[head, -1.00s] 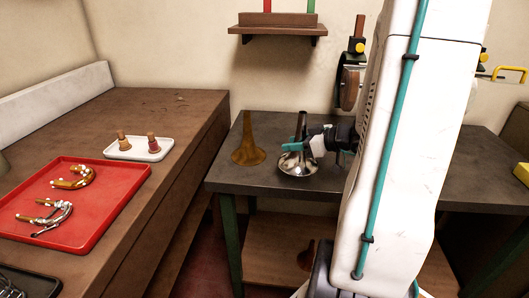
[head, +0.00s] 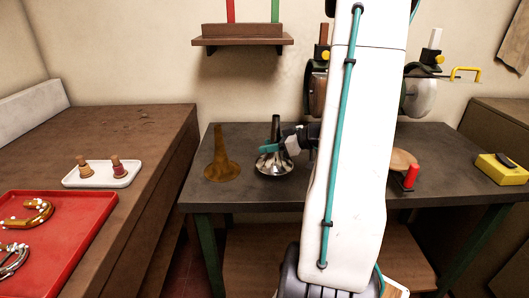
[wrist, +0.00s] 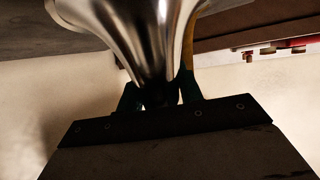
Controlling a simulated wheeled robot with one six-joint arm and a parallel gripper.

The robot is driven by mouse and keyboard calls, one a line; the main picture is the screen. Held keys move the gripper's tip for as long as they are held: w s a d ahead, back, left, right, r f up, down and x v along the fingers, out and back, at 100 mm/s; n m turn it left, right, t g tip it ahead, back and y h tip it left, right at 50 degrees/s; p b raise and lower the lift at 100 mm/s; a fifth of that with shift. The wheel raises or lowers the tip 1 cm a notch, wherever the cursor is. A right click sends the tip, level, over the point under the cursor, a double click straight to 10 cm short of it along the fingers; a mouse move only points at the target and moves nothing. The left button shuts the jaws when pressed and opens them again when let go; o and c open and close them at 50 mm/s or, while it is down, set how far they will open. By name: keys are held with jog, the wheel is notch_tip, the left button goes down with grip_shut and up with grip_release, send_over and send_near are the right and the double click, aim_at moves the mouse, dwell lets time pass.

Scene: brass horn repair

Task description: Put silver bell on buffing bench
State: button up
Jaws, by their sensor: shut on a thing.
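The silver bell (head: 273,166) is upright, flare down, at the left part of the buffing bench (head: 250,197), the dark grey-topped table. Its flare is at or just above the top; I cannot tell if it touches. My gripper (head: 276,147) is shut on the bell's narrow neck, reaching in from the right. In the wrist view the bell's shiny flare (wrist: 145,35) fills the upper middle, and my gripper's fingers (wrist: 160,98) close around its neck.
A brass bell (head: 222,163) stands just left of the silver bell. Buffing wheels (head: 420,97) are at the back. A red-handled tool (head: 410,176) and a yellow box (head: 501,169) are to the right. A red tray (head: 70,235) and white tray (head: 101,175) lie on the left counter.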

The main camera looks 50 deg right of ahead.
jog(key=w, duration=0.1)
jog(key=w+d, duration=0.1)
jog(key=w, duration=0.1)
jog(key=shift+d+f, duration=0.1)
jog(key=shift+f, duration=0.1)
jog(key=shift+s+f, duration=0.1)
jog(key=shift+f, duration=1.6)
jog(key=shift+f, duration=0.15)
jog(key=o, duration=1.1)
jog(key=shift+s+d+r, duration=0.1)
jog(key=shift+s+r, duration=0.15)
jog(key=shift+r, duration=0.05)
jog(key=v, duration=1.1)
jog(key=shift+s, duration=0.25)
